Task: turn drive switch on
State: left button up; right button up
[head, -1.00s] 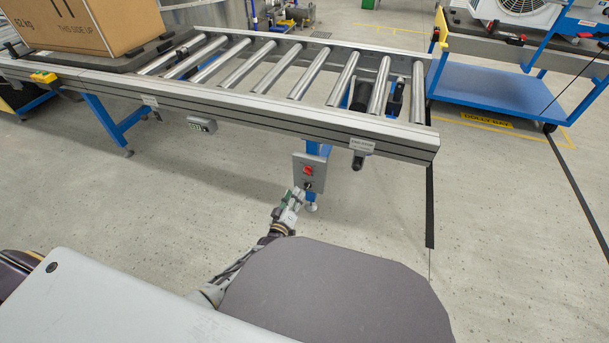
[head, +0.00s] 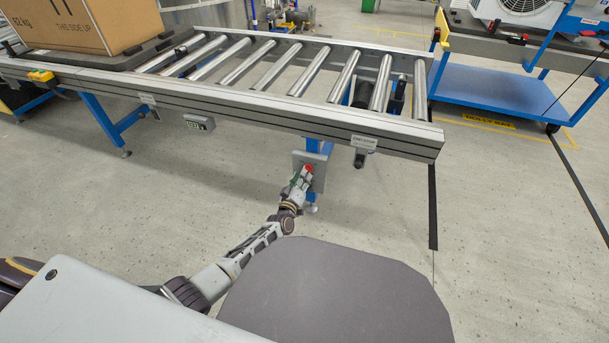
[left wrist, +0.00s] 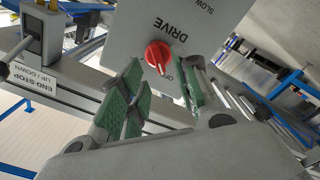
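The red drive switch (head: 308,169) is a round knob on a grey panel (head: 321,168) under the conveyor's front rail. In the left wrist view the knob (left wrist: 158,56) sits below the word DRIVE, and its white mark points toward the partly hidden OFF lettering. My left gripper (head: 302,178) is at the panel, just in front of the knob. In the left wrist view its green-padded fingers (left wrist: 162,84) are apart, one on each side of the knob, with gaps visible. I cannot tell how deep the knob sits between them. My right gripper is not in view.
The roller conveyor (head: 240,107) runs above the panel, carrying a cardboard box (head: 85,22) at the left. An end-stop handle (head: 360,157) hangs right of the panel; its label (left wrist: 35,80) shows in the wrist view. A blue cart (head: 490,90) stands at the right. The floor around is clear.

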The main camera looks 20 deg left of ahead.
aim_at(308, 169)
pick_arm(q)
jog(key=shift+w+d+b, duration=0.1)
jog(key=shift+w+b, duration=0.65)
jog(key=shift+w, duration=1)
grip_shut()
